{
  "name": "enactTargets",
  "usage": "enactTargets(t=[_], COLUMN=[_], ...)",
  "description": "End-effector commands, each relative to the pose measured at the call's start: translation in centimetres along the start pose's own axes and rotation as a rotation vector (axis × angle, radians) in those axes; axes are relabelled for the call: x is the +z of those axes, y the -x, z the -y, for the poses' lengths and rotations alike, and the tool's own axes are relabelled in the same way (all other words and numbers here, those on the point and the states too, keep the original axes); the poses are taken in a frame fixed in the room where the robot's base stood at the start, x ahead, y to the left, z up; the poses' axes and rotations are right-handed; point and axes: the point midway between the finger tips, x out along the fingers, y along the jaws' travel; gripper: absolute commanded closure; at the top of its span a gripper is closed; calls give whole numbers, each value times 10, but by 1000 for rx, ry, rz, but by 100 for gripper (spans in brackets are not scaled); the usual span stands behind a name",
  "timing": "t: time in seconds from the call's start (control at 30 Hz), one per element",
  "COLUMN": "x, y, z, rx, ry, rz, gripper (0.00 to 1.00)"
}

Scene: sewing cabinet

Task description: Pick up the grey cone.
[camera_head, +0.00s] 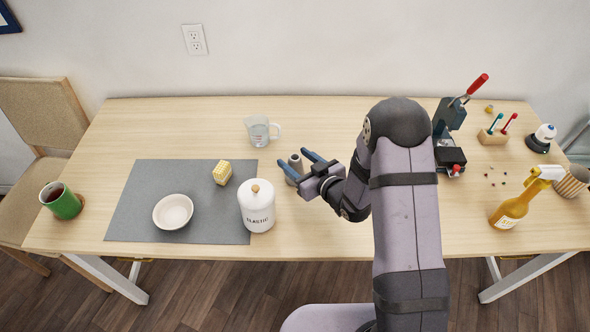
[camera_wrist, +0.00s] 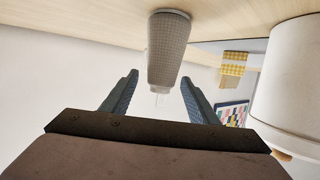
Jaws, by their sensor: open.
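The grey cone (camera_head: 295,163) stands upright on the table, right of the white lidded jar (camera_head: 257,208). My gripper (camera_head: 292,157) is open, with its two blue fingers reaching left from the arm at the cone. In the wrist view, which is upside down, the textured grey cone (camera_wrist: 168,48) hangs from the tabletop at the upper middle. Its narrower end lies in line with the gap between my open fingertips (camera_wrist: 159,78). I see no finger closed on it, and whether either finger touches it I cannot tell.
Left of the jar, a grey mat (camera_head: 135,205) holds a white bowl (camera_head: 173,212) and a yellow block (camera_head: 222,173). A glass measuring jug (camera_head: 259,131) stands behind the cone. A press (camera_head: 450,125) and a yellow spray bottle (camera_head: 512,209) stand to the right.

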Motion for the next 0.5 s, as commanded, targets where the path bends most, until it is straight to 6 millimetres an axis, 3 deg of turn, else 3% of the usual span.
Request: enactTargets(t=[0.3, 0.5], x=[0, 1], y=[-35, -45], z=[2, 2], rx=[0, 0], ry=[-1, -1], rz=[0, 1], gripper=[46, 46])
